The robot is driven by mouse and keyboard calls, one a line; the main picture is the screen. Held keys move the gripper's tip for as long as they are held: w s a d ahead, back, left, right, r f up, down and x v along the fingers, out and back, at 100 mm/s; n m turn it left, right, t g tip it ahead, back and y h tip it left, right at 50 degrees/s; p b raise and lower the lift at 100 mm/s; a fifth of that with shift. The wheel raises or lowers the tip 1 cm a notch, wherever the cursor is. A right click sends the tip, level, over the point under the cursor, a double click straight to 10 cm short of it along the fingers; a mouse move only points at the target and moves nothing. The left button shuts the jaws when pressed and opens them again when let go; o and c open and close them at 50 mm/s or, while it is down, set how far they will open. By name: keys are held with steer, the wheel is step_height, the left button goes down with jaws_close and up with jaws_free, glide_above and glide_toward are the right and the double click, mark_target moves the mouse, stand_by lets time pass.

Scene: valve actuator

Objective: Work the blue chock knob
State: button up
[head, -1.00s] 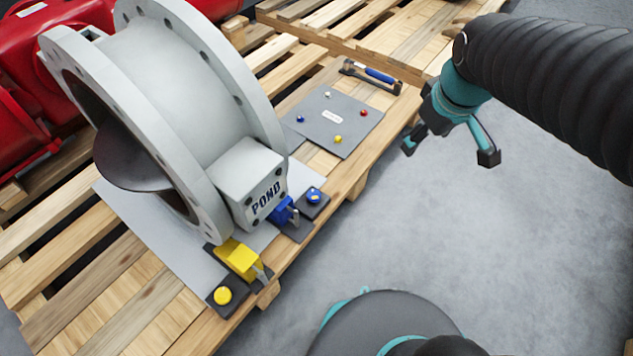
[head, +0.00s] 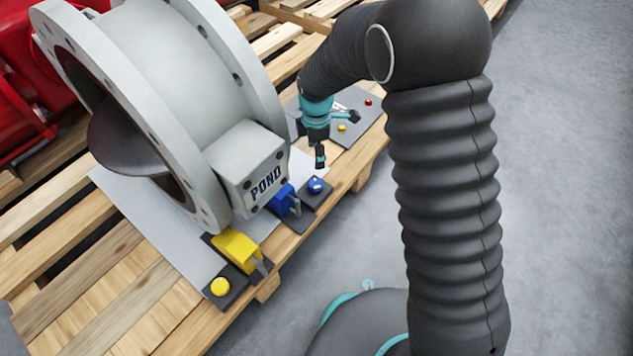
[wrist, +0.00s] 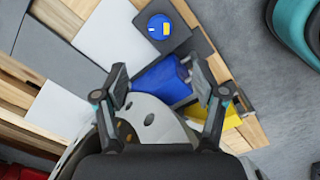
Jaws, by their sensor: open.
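The blue chock knob (head: 315,185) is a round blue knob with a yellow mark on a dark plate, at the pallet's front edge. It also shows in the wrist view (wrist: 159,27), beyond my fingertips. The blue chock (head: 281,199) sits beside it against the valve; in the wrist view the blue chock (wrist: 161,79) lies between and beyond my fingers. My gripper (head: 335,140) is above the pallet, up and slightly right of the knob in the head view, apart from it. In the wrist view my gripper (wrist: 160,90) is open and empty.
The large grey flanged valve (head: 165,70) with a POND box (head: 250,170) stands left of the knob. A yellow chock (head: 236,250) and yellow knob (head: 219,287) sit nearer. A grey panel with small buttons (head: 362,110) lies behind my gripper. Bare floor (head: 560,200) is at right.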

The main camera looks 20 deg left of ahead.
mark_target(316, 184)
step_height(316, 184, down, 14)
steer(key=shift+r+b, duration=0.1)
steer(key=shift+b, duration=0.9)
steer(key=c, duration=1.1)
